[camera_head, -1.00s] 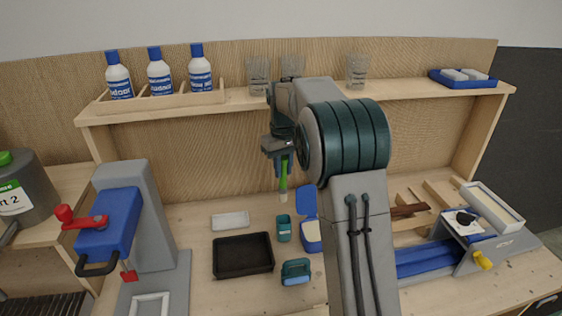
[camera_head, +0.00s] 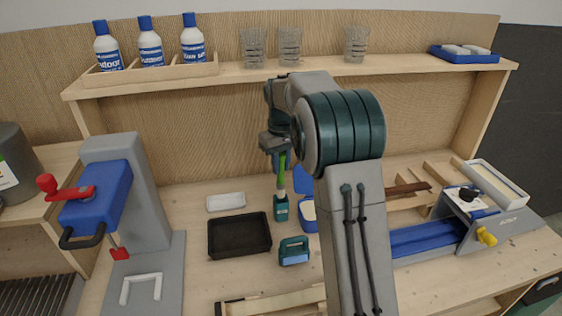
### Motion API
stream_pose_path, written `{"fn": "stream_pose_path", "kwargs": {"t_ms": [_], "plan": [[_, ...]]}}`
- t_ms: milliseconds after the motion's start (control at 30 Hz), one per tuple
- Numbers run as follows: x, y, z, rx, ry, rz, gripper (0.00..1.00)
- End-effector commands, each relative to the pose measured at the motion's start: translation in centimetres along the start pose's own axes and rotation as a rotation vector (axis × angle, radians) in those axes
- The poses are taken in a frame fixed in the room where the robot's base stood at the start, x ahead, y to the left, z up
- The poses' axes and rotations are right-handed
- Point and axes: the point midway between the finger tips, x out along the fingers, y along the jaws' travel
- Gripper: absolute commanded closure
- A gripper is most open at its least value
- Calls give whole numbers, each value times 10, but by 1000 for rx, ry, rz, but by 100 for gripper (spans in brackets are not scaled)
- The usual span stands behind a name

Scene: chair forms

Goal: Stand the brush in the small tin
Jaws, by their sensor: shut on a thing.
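My gripper (camera_head: 279,150) is shut on the brush (camera_head: 282,172), holding it by its green handle, roughly upright with the pale end down. The small teal tin (camera_head: 281,211) stands on the bench directly below the gripper. The brush's lower end is at the tin's mouth in the picture. I cannot tell whether it is inside the rim or just above or behind it. The gripper's fingers are small and partly hidden by my wrist.
A blue box (camera_head: 309,218) with a raised lid is close right of the tin, partly behind my arm. A black tray (camera_head: 240,235), a white block (camera_head: 226,202) and a teal handled item (camera_head: 294,251) lie nearby. A blue-and-grey press (camera_head: 120,200) stands left.

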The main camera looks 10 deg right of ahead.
Motion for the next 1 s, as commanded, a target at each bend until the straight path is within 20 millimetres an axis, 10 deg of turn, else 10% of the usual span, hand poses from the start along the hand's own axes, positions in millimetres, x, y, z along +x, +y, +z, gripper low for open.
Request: {"fn": "stream_pose_path", "kwargs": {"t_ms": [1000], "plan": [[56, 0, 0, 0, 0, 0, 100]]}}
